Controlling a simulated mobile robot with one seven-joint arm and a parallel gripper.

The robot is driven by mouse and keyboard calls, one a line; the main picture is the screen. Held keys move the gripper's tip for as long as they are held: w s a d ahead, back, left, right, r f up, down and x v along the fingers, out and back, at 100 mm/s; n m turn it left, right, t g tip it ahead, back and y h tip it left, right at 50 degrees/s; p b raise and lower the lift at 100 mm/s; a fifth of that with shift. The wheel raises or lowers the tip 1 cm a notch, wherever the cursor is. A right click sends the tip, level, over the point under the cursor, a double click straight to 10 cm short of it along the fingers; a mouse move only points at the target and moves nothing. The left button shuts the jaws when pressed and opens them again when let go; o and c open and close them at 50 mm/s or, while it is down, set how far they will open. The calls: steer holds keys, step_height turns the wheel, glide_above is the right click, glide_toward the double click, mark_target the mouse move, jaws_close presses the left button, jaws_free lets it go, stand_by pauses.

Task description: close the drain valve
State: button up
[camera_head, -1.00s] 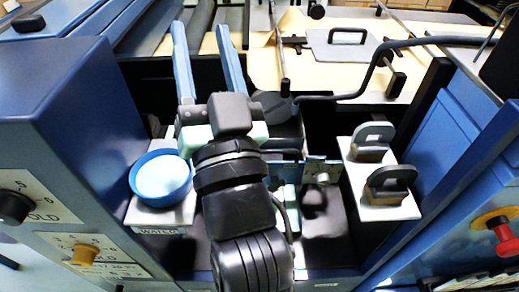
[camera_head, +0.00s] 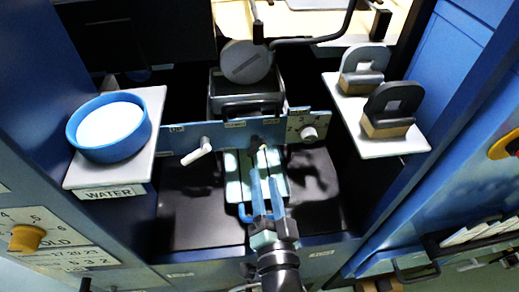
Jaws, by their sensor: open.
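A blue panel (camera_head: 235,132) runs across the middle of the machine. On its left part is a white lever handle (camera_head: 198,152), angled down to the left. A small pale-tipped lever (camera_head: 263,155) sits near its middle, just beyond my fingers. I cannot read which label is the drain valve's. My gripper (camera_head: 264,176) has two blue fingers, apart and empty, pointing away from me over a pale lit surface below the panel. The fingertips are close to the small lever; I cannot tell if they touch it.
A round knob (camera_head: 309,134) with a numbered scale is on the panel's right. A blue bowl (camera_head: 110,128) stands on the left shelf marked WATER. A grey box with a round lid (camera_head: 246,62) is behind the panel.

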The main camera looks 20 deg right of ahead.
mark_target(259, 149)
steer(key=x, duration=0.8)
steer(key=shift+w+d+p, duration=0.1)
steer(key=shift+w+p, duration=0.2)
steer(key=shift+w, duration=0.05)
jaws_close()
